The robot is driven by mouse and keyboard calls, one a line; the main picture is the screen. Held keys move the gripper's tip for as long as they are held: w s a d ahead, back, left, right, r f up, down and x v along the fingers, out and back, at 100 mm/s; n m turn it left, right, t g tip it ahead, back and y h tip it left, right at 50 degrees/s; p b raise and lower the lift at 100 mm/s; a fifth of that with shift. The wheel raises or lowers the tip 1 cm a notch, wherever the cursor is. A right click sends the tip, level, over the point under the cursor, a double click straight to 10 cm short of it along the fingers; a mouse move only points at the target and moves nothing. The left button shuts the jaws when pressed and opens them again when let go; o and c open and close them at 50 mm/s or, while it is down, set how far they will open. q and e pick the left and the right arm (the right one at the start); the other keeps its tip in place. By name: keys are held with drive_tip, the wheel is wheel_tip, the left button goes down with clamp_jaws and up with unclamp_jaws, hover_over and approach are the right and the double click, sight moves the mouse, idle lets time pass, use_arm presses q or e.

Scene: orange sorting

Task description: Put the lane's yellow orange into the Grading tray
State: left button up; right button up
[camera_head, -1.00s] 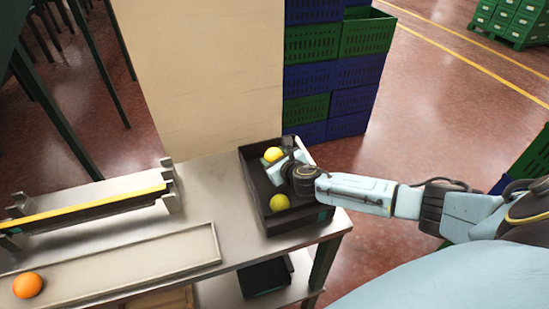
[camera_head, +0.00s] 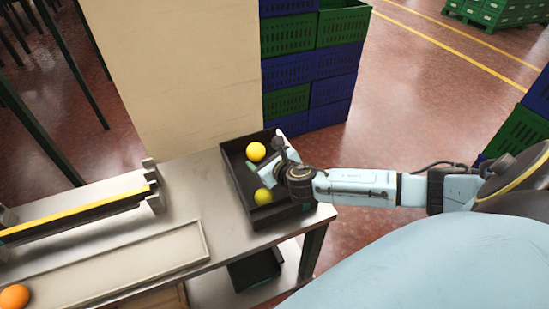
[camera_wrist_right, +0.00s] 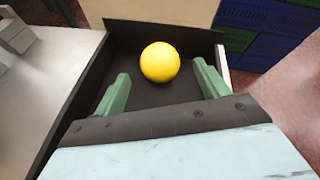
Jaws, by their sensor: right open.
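A yellow orange (camera_head: 255,151) lies in the back part of the black tray (camera_head: 283,217), which I take to be the Grading tray. The wrist view shows this yellow orange (camera_wrist_right: 160,62) just beyond and between my green fingertips, with gaps on both sides. A second, greener-yellow fruit (camera_head: 263,196) lies nearer the front of the tray, partly beside my gripper. My right gripper (camera_head: 259,168) is over the tray, open and empty. An orange-coloured orange (camera_head: 14,297) lies at the left end of the lane (camera_head: 150,258). My left gripper is not in view.
A rail with a yellow strip (camera_head: 85,212) stands left of the tray on the metal table (camera_head: 190,178). A beige panel (camera_head: 180,70) rises behind. Blue and green crates (camera_head: 315,65) are stacked behind the tray. A dark container (camera_head: 255,270) sits on the lower shelf.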

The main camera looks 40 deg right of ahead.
drive_tip(key=v, duration=0.6)
drive_tip(key=shift+s+r, duration=0.15)
drive_tip(key=shift+s, duration=0.2)
drive_tip(key=shift+p, duration=0.3)
